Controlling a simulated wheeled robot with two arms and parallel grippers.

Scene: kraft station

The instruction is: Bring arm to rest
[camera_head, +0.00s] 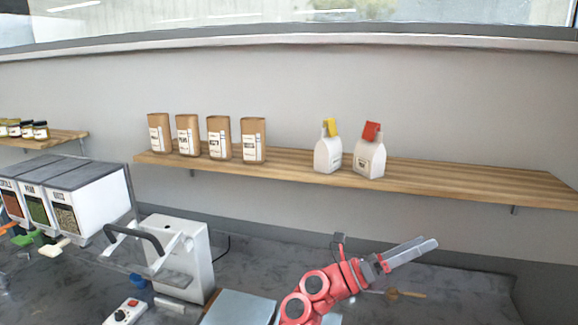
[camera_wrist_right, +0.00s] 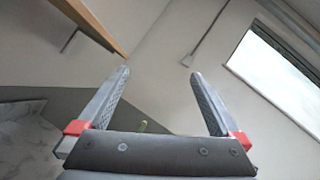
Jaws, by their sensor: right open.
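My right gripper (camera_head: 410,254) is at the lower right of the head view, on a red arm. It points to the right, above the dark counter and below the shelf. In the right wrist view its two grey fingers (camera_wrist_right: 160,85) stand wide apart with nothing between them. Wall and ceiling show past the fingers. My left gripper does not show in either view.
A wooden shelf (camera_head: 460,182) holds several kraft bags (camera_head: 218,138) and two white bags with a yellow clip (camera_head: 330,128) and a red clip (camera_head: 372,131). A white sealer-like machine (camera_head: 183,258) and dispensers (camera_head: 95,205) stand on the counter (camera_head: 460,285) at left.

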